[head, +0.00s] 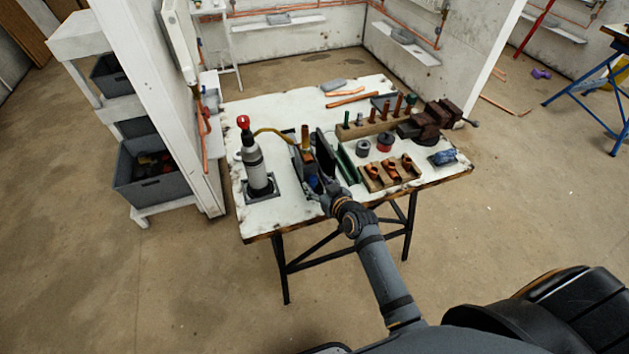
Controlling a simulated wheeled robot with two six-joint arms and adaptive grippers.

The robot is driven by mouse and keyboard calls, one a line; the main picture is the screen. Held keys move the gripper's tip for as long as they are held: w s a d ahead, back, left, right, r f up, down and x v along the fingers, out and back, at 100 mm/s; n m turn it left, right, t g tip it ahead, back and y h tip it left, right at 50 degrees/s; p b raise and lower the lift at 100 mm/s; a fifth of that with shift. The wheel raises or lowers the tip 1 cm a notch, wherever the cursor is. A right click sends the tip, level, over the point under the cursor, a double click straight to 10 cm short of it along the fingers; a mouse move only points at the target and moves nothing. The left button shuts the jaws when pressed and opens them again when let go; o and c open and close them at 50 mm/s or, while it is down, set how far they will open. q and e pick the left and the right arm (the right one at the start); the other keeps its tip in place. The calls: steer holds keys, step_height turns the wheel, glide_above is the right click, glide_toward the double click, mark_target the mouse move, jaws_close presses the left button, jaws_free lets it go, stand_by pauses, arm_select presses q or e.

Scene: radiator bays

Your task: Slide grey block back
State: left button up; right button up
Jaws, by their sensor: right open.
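A small grey block-like piece (333,85) lies flat near the far edge of the white worktable (285,105). A darker grey flat piece (382,101) lies further right, behind the upright pipes. I cannot tell for certain which one is the task's grey block. My right gripper (321,184) is open over the table's front part, beside a tool holder (303,161) and a dark upright panel (325,146), well short of both grey pieces. Its fingers are small, and whether they touch anything cannot be told. My left gripper is not in view.
A red-topped gas bottle (254,165) stands at the left. Copper fittings sit in a wooden rack (388,172) at the front right. A dark vice (430,122) is at the right edge. White table surface is clear at the back left.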

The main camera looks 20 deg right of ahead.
steer(key=shift+x, duration=1)
jaws_close()
